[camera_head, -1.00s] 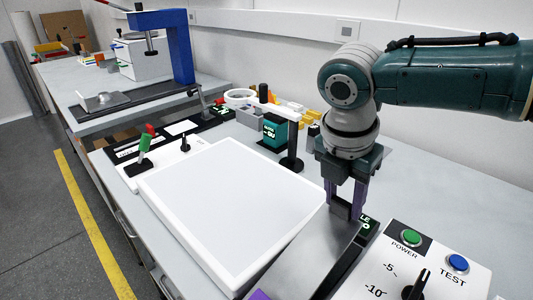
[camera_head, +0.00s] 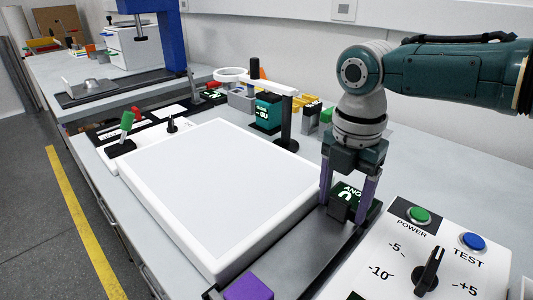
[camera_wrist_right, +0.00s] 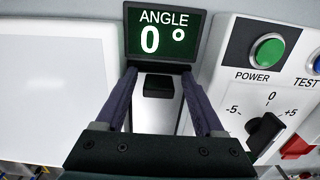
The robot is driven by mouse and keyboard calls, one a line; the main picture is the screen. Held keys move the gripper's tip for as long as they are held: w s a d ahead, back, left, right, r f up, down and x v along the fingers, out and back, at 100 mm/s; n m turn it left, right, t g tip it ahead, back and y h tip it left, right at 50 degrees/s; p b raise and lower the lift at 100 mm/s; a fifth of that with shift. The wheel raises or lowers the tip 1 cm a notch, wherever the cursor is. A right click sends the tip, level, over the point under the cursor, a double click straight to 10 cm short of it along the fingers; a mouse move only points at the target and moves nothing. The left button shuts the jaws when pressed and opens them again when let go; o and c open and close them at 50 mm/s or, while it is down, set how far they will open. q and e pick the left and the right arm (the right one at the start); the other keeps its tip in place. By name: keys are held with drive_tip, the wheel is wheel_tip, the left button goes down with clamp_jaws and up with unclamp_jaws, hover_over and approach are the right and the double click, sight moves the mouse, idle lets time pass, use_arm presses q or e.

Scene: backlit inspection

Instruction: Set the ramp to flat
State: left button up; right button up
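The ramp (camera_head: 295,255) is a long dark grey plate between the white light panel and the control box. It looks level, and the angle display (camera_wrist_right: 160,34) at its far end reads 0°. The display is partly hidden by my gripper in the head view (camera_head: 352,192). A small dark block (camera_wrist_right: 158,86) stands at the ramp's far end. My right gripper (camera_head: 347,203) is open, its two purple fingers apart on either side of this block. In the right wrist view, the fingers (camera_wrist_right: 160,75) show gaps to the block. My left gripper is not in view.
The control box (camera_head: 385,255) has a green POWER button (camera_head: 418,215), a blue TEST button (camera_head: 472,242) and a black dial (camera_head: 428,270). A white light panel (camera_head: 215,190) lies left of the ramp. A purple block (camera_head: 248,287) sits near the ramp's front end. A ring-topped stand (camera_head: 287,125) rises behind.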

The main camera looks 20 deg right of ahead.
drive_tip(key=shift+r, duration=0.1)
drive_tip(key=r+p, duration=0.1)
drive_tip(key=r, duration=0.9)
drive_tip(key=shift+a+p, duration=0.2)
drive_tip(key=shift+p, duration=0.2)
drive_tip(key=shift+f, duration=0.1)
